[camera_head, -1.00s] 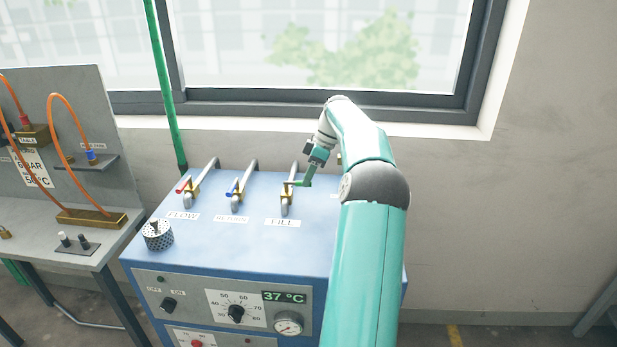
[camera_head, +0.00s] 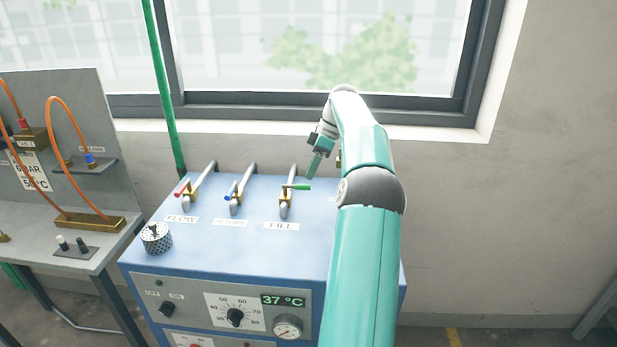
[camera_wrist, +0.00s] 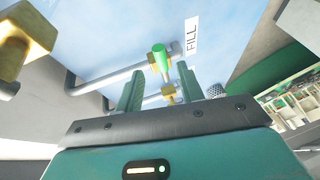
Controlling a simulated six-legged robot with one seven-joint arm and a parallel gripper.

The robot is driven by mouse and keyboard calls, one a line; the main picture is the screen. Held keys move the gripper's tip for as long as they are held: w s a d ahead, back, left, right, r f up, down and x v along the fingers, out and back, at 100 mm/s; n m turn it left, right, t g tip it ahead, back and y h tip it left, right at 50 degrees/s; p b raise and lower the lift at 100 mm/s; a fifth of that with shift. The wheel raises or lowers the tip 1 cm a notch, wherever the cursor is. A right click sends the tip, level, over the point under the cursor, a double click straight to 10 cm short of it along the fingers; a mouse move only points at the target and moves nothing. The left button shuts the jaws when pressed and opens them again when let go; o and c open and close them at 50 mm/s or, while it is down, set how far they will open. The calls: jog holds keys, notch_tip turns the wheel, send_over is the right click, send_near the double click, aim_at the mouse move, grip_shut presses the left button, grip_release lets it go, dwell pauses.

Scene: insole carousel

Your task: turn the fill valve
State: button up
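The fill valve (camera_head: 286,199) is a brass body on a grey pipe on top of the blue unit, behind the FILL label (camera_head: 281,226). Its green handle (camera_head: 299,187) points right, across the pipe. My gripper (camera_head: 313,174) is just above and behind the handle, apart from it in the head view. In the wrist view my gripper (camera_wrist: 161,70) is open, with its two green fingers spread. The green handle (camera_wrist: 160,53) shows beyond and between the fingertips there, with nothing held.
A red-handled FLOW valve (camera_head: 185,188) and a blue-handled RETURN valve (camera_head: 234,193) stand to the left on the blue unit (camera_head: 245,255). A perforated metal cylinder (camera_head: 156,238) is at its left edge. A window and wall are behind. A bench with orange hoses (camera_head: 72,145) stands left.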

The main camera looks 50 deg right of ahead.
jog(key=shift+v, duration=1.8)
jog(key=shift+w, duration=0.1)
